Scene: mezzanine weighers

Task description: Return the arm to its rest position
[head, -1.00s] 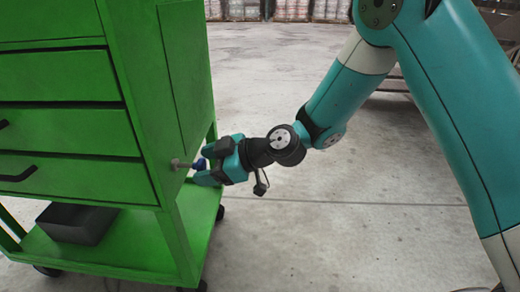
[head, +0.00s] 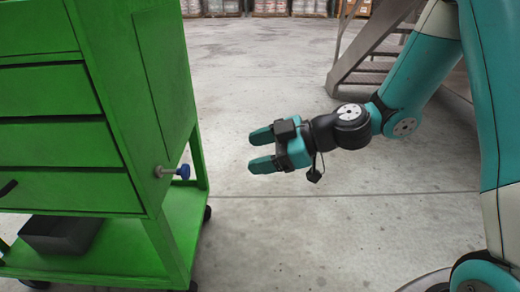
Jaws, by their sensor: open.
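My gripper (head: 261,150) is in the middle of the head view, at the end of my teal and black arm. Its two teal fingers point left and are spread apart with nothing between them. A green cart (head: 152,100) with drawers stands on the left. A blue knob (head: 183,171) on a short metal stem sticks out of the cart's right side. My gripper is apart from the knob, to its right, with clear floor showing between them.
A dark bin (head: 62,236) sits on the cart's lower shelf. Metal stairs (head: 375,62) stand at the back right, behind my arm. Wrapped stacks (head: 270,7) line the far back. The concrete floor (head: 290,235) around my gripper is clear.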

